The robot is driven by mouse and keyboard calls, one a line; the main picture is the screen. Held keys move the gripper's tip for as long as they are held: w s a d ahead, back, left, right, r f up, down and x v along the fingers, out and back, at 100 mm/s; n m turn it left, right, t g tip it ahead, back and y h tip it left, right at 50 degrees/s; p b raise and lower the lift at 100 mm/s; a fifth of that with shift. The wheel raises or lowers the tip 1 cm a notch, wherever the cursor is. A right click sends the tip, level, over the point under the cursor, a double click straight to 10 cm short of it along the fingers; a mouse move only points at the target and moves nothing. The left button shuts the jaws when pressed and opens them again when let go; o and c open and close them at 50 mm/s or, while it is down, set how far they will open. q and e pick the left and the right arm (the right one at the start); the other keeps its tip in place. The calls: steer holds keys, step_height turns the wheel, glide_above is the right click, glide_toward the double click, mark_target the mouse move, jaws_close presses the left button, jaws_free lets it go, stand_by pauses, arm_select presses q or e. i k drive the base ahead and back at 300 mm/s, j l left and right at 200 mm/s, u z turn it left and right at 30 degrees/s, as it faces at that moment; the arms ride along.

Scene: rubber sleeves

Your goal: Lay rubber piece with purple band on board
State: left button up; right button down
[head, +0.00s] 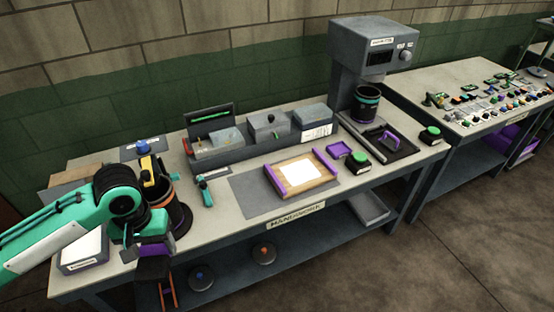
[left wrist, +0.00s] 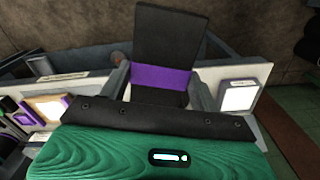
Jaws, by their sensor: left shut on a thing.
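The rubber piece with the purple band (left wrist: 160,78) is a black slab with a purple stripe across it. My left gripper (left wrist: 160,92) is shut on it, with a grey finger at each side. In the head view the piece (head: 151,269) hangs below my left gripper (head: 152,249), at the front left edge of the bench. The board (head: 303,174) is wooden with purple side rails and a white sheet on it. It lies on the grey mat, to the right of and apart from the piece. It also shows at the left of the left wrist view (left wrist: 42,107). My right gripper is out of view.
A dark round holder (head: 178,217) with tools stands behind my left gripper. A white-topped tray (head: 84,250) lies left of it. A grey press (head: 372,50) and a black tray (head: 384,139) are at the right. The grey mat (head: 252,198) is bare left of the board.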

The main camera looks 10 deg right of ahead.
mark_target(300, 171)
steer(key=i+l+z, duration=0.2)
steer(key=i, duration=0.25)
steer(key=i+l+z, duration=0.2)
steer(key=i+l, duration=0.15)
steer(key=i, duration=0.15)
steer(key=i+l+z, duration=0.2)
steer(key=i, duration=0.25)
